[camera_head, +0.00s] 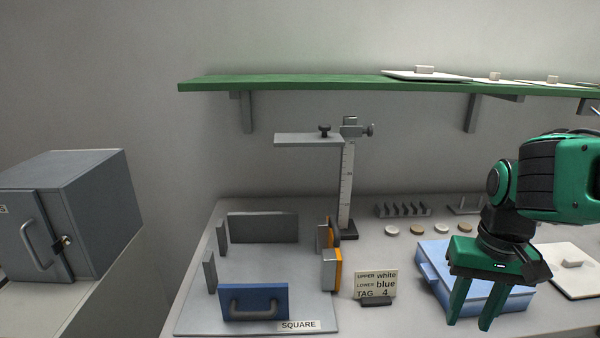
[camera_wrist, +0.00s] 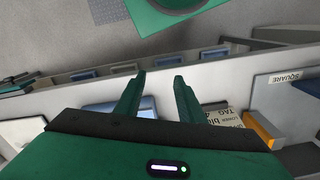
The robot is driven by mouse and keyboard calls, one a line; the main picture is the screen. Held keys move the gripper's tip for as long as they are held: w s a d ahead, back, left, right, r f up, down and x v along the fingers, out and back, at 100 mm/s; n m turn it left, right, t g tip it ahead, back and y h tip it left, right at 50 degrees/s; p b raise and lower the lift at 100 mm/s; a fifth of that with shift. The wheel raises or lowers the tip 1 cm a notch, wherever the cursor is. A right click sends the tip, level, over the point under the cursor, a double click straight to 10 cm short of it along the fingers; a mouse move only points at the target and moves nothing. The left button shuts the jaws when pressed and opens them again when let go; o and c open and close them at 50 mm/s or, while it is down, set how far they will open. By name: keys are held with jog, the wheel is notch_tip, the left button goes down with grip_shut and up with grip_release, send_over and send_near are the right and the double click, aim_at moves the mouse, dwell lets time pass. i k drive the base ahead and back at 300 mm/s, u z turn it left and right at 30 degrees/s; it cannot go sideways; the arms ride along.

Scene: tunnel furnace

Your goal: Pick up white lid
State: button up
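A white lid with a small block handle (camera_head: 572,268) lies flat on the table at the far right in the head view, to the right of a blue box (camera_head: 437,256). More pale lids with block handles lie on the green shelf: a large one (camera_head: 400,74) and smaller ones (camera_head: 495,79) to its right. My gripper (camera_head: 470,325) points down in front of the blue box, left of the table lid, fingers apart and empty. In the wrist view my gripper (camera_wrist: 159,78) is also open, nothing between its fingers. I cannot tell which lid the task means.
A sign (camera_head: 376,284) reading "upper white, lower blue, tag 4" stands left of the blue box. Left of it is a fixture with upright plates and a blue handled plate (camera_head: 253,302). A height gauge (camera_head: 347,190) stands behind. A grey furnace (camera_head: 70,215) is at far left.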

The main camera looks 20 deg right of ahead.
aim_at(576, 272)
jog(key=z, duration=1.8)
